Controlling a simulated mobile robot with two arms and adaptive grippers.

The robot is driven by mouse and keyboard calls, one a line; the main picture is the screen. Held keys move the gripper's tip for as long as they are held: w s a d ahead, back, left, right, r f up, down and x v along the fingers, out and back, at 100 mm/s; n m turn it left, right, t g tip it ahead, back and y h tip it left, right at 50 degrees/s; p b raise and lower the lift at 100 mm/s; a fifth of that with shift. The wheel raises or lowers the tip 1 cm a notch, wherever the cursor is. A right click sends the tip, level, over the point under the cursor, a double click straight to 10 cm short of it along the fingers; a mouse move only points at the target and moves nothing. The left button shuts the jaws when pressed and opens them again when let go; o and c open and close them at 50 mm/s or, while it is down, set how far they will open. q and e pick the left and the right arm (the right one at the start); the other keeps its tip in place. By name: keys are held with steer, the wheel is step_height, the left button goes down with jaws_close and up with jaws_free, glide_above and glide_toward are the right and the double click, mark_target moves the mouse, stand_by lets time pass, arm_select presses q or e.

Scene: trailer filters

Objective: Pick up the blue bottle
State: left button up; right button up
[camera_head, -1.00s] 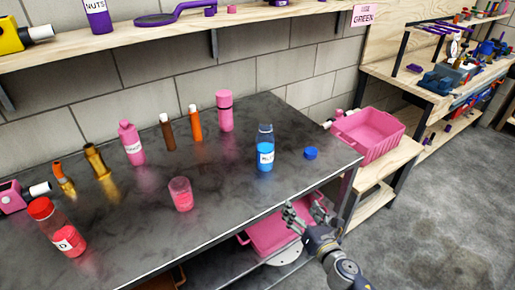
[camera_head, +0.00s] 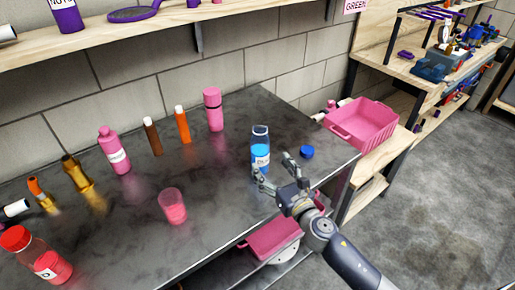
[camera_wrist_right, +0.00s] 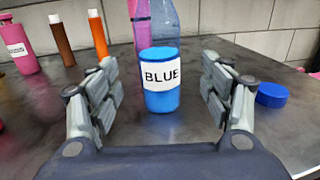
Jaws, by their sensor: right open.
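The blue bottle (camera_head: 260,150) stands upright on the dark table, with a clear upper part, blue contents and a white label. In the right wrist view the bottle (camera_wrist_right: 161,95) is centred between the fingers and its label reads "BLUE". My right gripper (camera_head: 272,165) is open in front of the bottle, with a finger to each side in the wrist view (camera_wrist_right: 160,100). I see no clear finger contact with it. A blue cap (camera_head: 307,152) lies on the table to the right of the bottle. My left gripper is not in view.
A pink cup (camera_head: 172,206), a red bottle (camera_head: 48,262) and a pink bottle (camera_head: 114,152) stand left on the table (camera_head: 215,185). Orange (camera_head: 182,125) and brown (camera_head: 152,137) tubes and a pink flask (camera_head: 213,110) stand behind. A pink crate (camera_head: 365,123) is right of the table.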

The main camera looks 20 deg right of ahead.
mark_target(260, 151)
steer(key=w, duration=0.2)
steer(key=shift+w+a+r, duration=0.1)
steer(key=shift+w+a, duration=0.1)
steer(key=shift+w, duration=0.15)
steer(key=shift+w+a+f, duration=0.1)
steer(key=shift+w+a, duration=0.05)
steer(key=shift+w, duration=0.75)
steer(key=shift+w+a+f, duration=0.1)
steer(key=shift+w+a, duration=0.1)
steer(key=shift+w, duration=0.65)
steer(key=shift+w+a+f, duration=0.1)
steer(key=shift+w+a, duration=0.05)
steer(key=shift+w, duration=0.75)
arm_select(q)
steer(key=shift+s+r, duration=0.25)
arm_select(e)
steer(key=shift+r, duration=0.1)
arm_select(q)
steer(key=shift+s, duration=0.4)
arm_select(e)
steer(key=c, duration=1.4)
